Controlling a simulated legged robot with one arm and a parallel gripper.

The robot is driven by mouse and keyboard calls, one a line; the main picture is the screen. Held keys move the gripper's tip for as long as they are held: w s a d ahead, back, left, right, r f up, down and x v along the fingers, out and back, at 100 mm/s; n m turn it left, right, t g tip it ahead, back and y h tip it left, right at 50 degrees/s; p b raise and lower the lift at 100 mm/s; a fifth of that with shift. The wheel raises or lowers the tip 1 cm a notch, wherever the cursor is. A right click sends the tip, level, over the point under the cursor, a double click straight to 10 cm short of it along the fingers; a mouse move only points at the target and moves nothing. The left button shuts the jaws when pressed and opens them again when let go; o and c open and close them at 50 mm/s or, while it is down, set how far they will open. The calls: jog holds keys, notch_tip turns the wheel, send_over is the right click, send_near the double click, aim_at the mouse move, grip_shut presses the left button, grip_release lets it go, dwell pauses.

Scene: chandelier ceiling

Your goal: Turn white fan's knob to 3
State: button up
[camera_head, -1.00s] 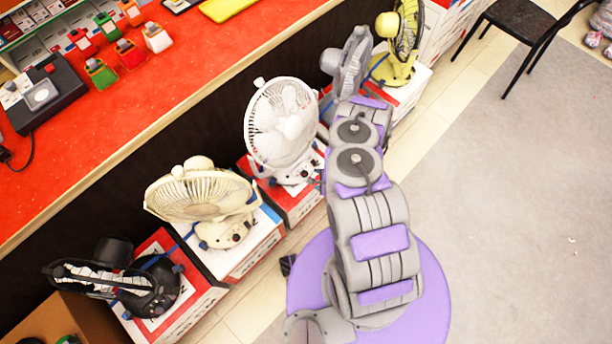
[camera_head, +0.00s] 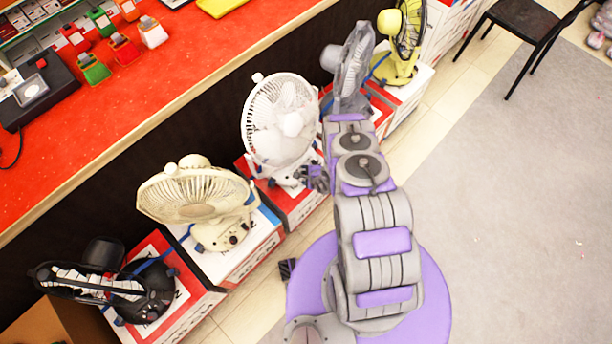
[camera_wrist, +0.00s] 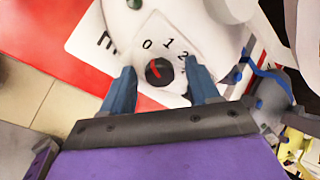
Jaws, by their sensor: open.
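The white fan (camera_head: 282,118) stands on a red and white box in the row along the counter. Its dark round knob (camera_wrist: 159,72) shows in the wrist view, with a red mark pointing to the upper left, roughly toward 0. The printed 0, 1 and 2 can be read around it; no 3 can be read. My gripper (camera_wrist: 159,77) is open, with one blue-grey finger on each side of the knob. Contact with the knob cannot be told. In the head view my gripper (camera_head: 317,178) is at the right side of the fan's base.
A cream fan (camera_head: 198,195) and a black fan (camera_head: 148,298) stand to the left on boxes. A grey fan (camera_head: 352,62) and a yellow fan (camera_head: 405,40) stand to the right. The red counter (camera_head: 165,85) runs behind. Open grey floor (camera_head: 510,210) lies at right.

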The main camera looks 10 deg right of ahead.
jog(key=shift+c, duration=0.3)
jog(key=shift+f, duration=0.1)
jog(key=c, duration=1)
